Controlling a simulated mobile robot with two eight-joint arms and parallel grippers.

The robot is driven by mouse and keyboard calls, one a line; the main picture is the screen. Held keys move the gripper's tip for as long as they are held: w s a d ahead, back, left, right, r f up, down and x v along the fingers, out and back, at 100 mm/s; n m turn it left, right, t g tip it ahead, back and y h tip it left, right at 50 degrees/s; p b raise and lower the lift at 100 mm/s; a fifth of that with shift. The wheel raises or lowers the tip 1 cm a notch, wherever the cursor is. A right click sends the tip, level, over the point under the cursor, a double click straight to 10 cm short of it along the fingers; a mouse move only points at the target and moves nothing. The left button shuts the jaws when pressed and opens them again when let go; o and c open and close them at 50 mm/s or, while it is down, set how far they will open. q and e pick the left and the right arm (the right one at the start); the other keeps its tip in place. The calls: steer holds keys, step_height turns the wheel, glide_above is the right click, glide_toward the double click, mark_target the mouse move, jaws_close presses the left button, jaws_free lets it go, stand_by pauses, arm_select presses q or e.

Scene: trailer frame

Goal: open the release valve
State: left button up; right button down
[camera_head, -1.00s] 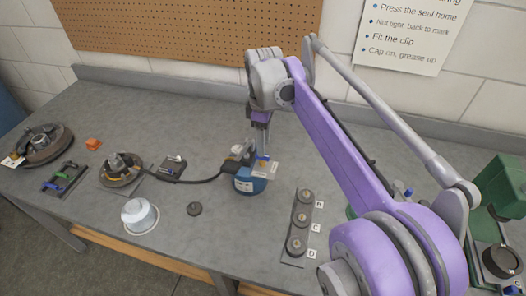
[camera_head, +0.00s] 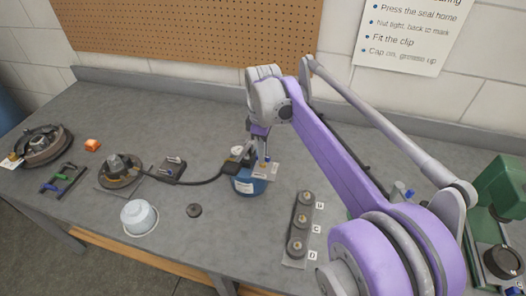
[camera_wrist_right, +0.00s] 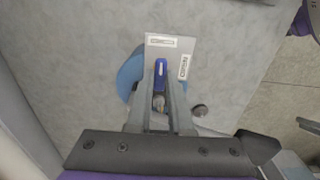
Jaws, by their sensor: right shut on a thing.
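A blue canister (camera_head: 248,187) stands on the grey bench, with a black hose running left from its top. A pale label plate (camera_head: 268,171) sits on its right side. In the right wrist view, the plate (camera_wrist_right: 184,46) lies over the blue canister (camera_wrist_right: 128,76), and a small blue valve lever (camera_wrist_right: 160,74) stands in front of it. My right gripper (camera_head: 262,157) reaches down to the canister top. In the wrist view its two fingers (camera_wrist_right: 161,95) are closed on the blue lever. The lever's base is partly hidden by the fingers. My left gripper is not in view.
A white bowl (camera_head: 139,217) and a dark puck (camera_head: 194,210) lie in front. A strip with round knobs (camera_head: 299,224) lies right. A green machine (camera_head: 497,190) stands far right.

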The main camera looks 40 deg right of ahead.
steer(key=shift+m, duration=0.3)
steer(key=m+p, duration=0.1)
steer(key=m, duration=0.2)
steer(key=shift+m, duration=0.3)
steer(key=m, duration=0.4)
steer(key=shift+m+p, duration=0.3)
steer(key=shift+p, duration=0.05)
steer(key=m, duration=0.4)
steer(key=shift+m+p, duration=0.4)
steer(key=shift+m, duration=2.1)
steer(key=c, duration=0.8)
jaws_free()
